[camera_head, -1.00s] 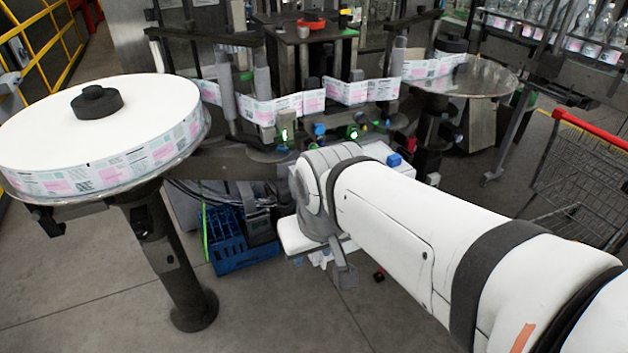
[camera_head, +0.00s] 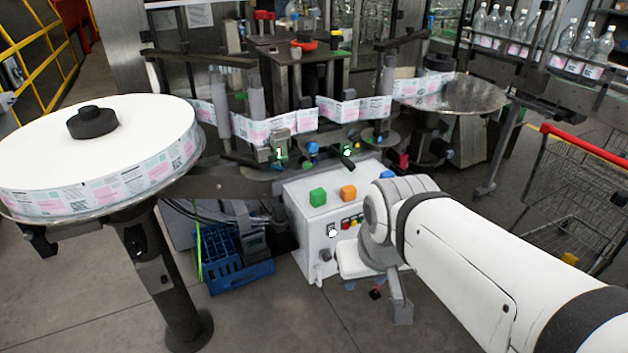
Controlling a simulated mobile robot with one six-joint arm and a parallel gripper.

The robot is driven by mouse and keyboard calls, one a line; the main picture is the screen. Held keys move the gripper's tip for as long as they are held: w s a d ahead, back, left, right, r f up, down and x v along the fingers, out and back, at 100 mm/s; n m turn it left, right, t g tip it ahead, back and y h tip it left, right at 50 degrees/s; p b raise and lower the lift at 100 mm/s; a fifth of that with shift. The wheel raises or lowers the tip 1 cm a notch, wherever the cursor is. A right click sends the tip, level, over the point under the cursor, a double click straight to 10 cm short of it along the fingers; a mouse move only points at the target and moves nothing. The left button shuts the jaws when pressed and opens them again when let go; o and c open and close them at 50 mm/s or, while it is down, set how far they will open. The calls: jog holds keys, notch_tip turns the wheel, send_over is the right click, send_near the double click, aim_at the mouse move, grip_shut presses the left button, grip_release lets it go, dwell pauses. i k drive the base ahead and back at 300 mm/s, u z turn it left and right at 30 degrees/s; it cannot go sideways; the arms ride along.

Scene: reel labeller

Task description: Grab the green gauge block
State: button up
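The green gauge block (camera_head: 318,197) sits on the left part of the top of a white control cabinet (camera_head: 308,242), in full view. An orange block (camera_head: 348,192) stands just to its right, with a small gap. A blue block (camera_head: 387,175) is farther right, close behind my arm in the picture. My arm reaches in from the lower right, and its end is to the right of the green block and apart from it. A grey part at its end, seemingly my gripper (camera_head: 402,305), hangs low in front of the cabinet. Its fingers cannot be made out.
A large label reel (camera_head: 120,140) on a post stands at the left. The labeller with its label strip (camera_head: 340,110) is behind the cabinet. A blue crate (camera_head: 235,262) is on the floor to the left. A shopping cart (camera_head: 575,200) stands at the right.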

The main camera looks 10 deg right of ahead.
aim_at(318, 196)
jog(key=u, duration=0.05)
jog(key=i, duration=1)
jog(key=z, duration=0.1)
